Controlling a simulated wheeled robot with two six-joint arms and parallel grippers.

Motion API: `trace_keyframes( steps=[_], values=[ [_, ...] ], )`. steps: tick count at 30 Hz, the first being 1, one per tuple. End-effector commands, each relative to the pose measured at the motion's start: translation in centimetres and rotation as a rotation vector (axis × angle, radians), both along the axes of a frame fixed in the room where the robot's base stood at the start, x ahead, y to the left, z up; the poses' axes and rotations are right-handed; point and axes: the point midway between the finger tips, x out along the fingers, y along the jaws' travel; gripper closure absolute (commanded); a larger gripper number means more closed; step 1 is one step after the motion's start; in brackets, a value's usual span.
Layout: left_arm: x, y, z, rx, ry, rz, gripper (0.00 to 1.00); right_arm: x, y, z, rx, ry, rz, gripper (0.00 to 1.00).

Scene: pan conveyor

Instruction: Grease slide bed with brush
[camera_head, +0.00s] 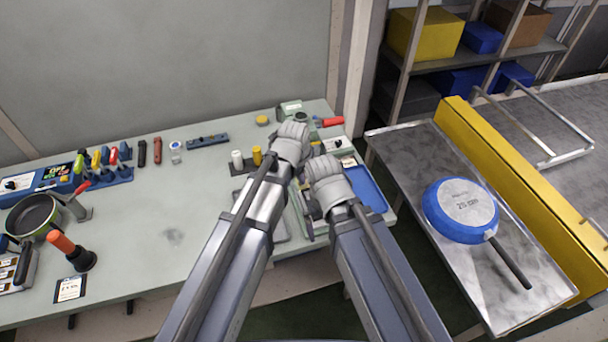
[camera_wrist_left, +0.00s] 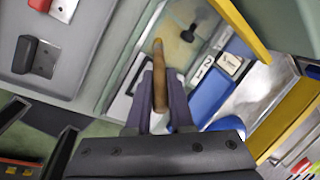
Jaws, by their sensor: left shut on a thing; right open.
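My left gripper (camera_wrist_left: 160,112) is shut on a brown wooden handle (camera_wrist_left: 160,80), which I take to be the brush. The handle sticks out past the fingers, and no bristles can be made out. Beyond it in the left wrist view lies a pale green-edged recessed bed (camera_wrist_left: 185,35), perhaps the slide bed; whether the brush touches it I cannot tell. In the head view my left gripper (camera_head: 291,142) is over the right part of the workbench. My right gripper (camera_head: 326,182) is open, lower and to its right. The arms hide much of the bench beneath.
A blue tray (camera_head: 366,187) lies at the bench's right end. Yellow (camera_head: 257,155) and white (camera_head: 237,157) cylinders stand left of my left gripper. A blue-bottomed pan (camera_head: 460,209) lies on the metal table at right. The middle of the workbench (camera_head: 170,210) is clear.

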Motion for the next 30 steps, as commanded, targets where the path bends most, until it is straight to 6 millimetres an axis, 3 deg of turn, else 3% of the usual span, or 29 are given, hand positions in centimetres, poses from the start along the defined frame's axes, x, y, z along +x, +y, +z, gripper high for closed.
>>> trace_keyframes(
  steps=[30],
  values=[
    [0.21,-0.52,-0.96,0.0,0.0,-0.001,1.0,0.0,0.0,-0.96,0.0,0.0,0.0,0.0]
  ],
)
